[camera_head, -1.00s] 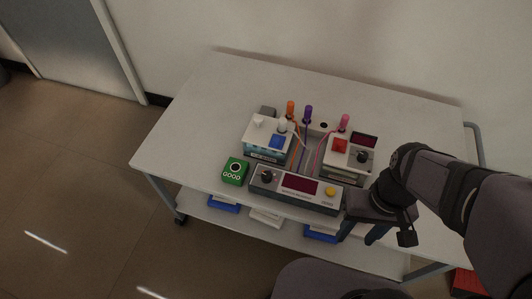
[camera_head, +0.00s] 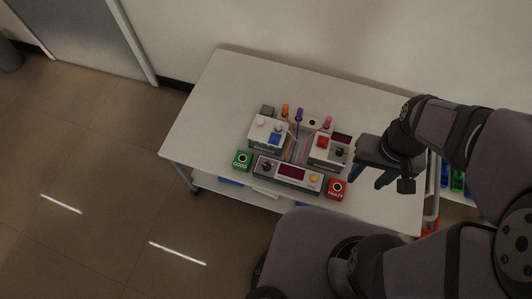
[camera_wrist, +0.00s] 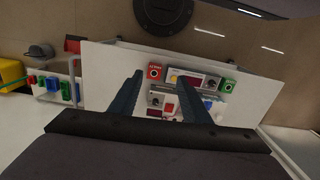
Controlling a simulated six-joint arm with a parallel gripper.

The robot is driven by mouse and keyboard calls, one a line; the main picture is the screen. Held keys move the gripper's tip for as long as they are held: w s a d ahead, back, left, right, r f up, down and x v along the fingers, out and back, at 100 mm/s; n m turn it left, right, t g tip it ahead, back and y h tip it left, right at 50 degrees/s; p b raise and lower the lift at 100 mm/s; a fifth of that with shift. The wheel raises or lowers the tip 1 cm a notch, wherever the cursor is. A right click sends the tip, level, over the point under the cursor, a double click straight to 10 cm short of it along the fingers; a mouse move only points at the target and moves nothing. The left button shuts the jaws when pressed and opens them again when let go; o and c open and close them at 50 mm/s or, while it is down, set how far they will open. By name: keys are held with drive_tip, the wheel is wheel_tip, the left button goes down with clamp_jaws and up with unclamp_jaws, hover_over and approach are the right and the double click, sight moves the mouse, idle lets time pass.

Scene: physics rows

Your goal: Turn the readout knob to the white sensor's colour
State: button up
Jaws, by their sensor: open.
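The readout is a long grey box (camera_head: 288,183) at the front of the table. It has a dark knob (camera_head: 266,168) at its left end, a dark red display (camera_head: 292,172) and a yellow button (camera_head: 315,179). Its knob also shows in the wrist view (camera_wrist: 212,84); the pointer direction is too small to read. A small white piece (camera_head: 278,126) stands by the left instrument box; I cannot tell if it is the white sensor. Orange (camera_head: 285,110), purple (camera_head: 298,114) and pink (camera_head: 327,121) pieces stand with coloured wires. My gripper (camera_head: 370,178) is open and empty, right of the readout.
A green GOOD box (camera_head: 242,162) is left of the readout, a red box (camera_head: 338,189) right of it. The left instrument box (camera_head: 266,138) and right instrument box (camera_head: 327,152) stand behind. The table's left part (camera_head: 205,120) is clear.

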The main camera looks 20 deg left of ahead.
wheel_tip(320, 180, up, 10)
drive_tip(key=p, duration=0.8)
drive_tip(key=s+a+f+n+g+h+b, duration=0.1)
drive_tip(key=s+a+f+n+b, duration=0.15)
drive_tip(key=f+b, duration=0.7)
drive_tip(key=s+a+f+n+g+b, duration=0.15)
drive_tip(key=a+f+b, duration=0.25)
drive_tip(key=f+b, duration=0.55)
drive_tip(key=w+a+f+n+h+b, duration=0.1)
drive_tip(key=w+a+f+n+b, duration=0.15)
drive_tip(key=a+f+b, duration=0.6)
drive_tip(key=w+a+f+n+b, duration=0.2)
drive_tip(key=a+f+n, duration=0.25)
drive_tip(key=f, duration=0.85)
drive_tip(key=w+a+r+n+t, duration=0.1)
drive_tip(key=w+a+n, duration=0.1)
drive_tip(key=w+n, duration=0.1)
drive_tip(key=w+a+r+n+y+p, duration=0.1)
drive_tip(key=w+a+n, duration=0.2)
drive_tip(key=w+a+r+n+t, duration=0.1)
drive_tip(key=w+a+n, duration=0.1)
drive_tip(key=a+n, duration=0.1)
drive_tip(key=shift+w+a+n+t+y, duration=0.15)
drive_tip(key=shift+w+n+t+y, duration=0.15)
drive_tip(key=shift+w+n+t, duration=0.15)
drive_tip(key=shift+w+a+r+n, duration=0.1)
drive_tip(key=shift+a+n, duration=0.05)
drive_tip(key=shift+n, duration=0.9)
drive_tip(key=n, duration=0.5)
drive_tip(key=shift+n, duration=0.4)
